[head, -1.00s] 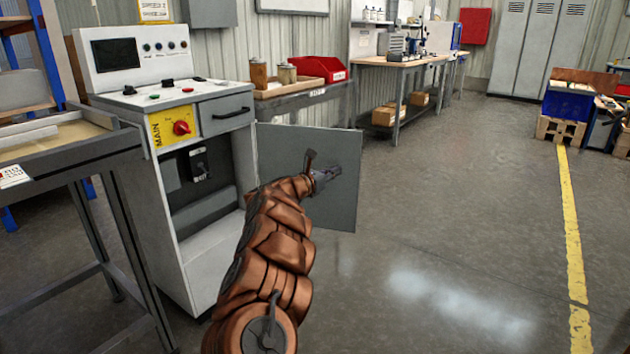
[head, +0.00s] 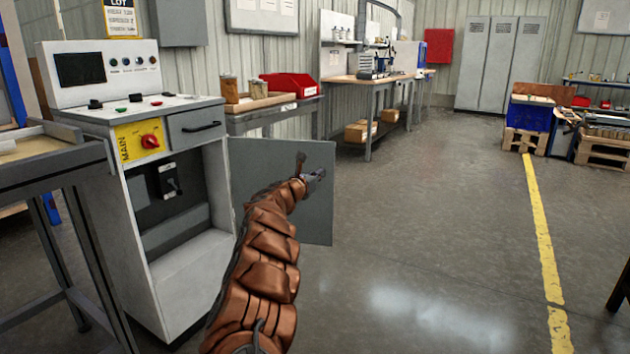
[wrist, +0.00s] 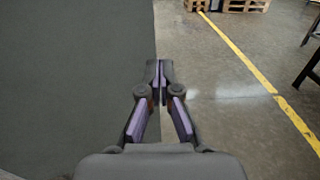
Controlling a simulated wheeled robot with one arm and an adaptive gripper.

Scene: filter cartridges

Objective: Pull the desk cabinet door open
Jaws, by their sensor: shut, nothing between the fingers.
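The desk cabinet (head: 190,262) is a pale grey console with a control panel on top. Its grey door (head: 318,215) stands swung wide open to the right, and the inside shows a dark upper recess and an empty lower shelf. My gripper (head: 318,174) is in front of the door's face, towards its free edge. In the wrist view my gripper (wrist: 160,68) is shut with nothing between its fingers, and the door (wrist: 70,80) fills the left side. Whether the fingers touch the door I cannot tell. The copper-coloured arm hides the door's lower left part.
A grey table (head: 60,160) stands close at the left of the cabinet. A workbench (head: 375,84) and a side bench with a red bin (head: 290,86) are behind. Pallets (head: 525,141) stand at the far right. The floor right of the door, by the yellow line (head: 540,245), is clear.

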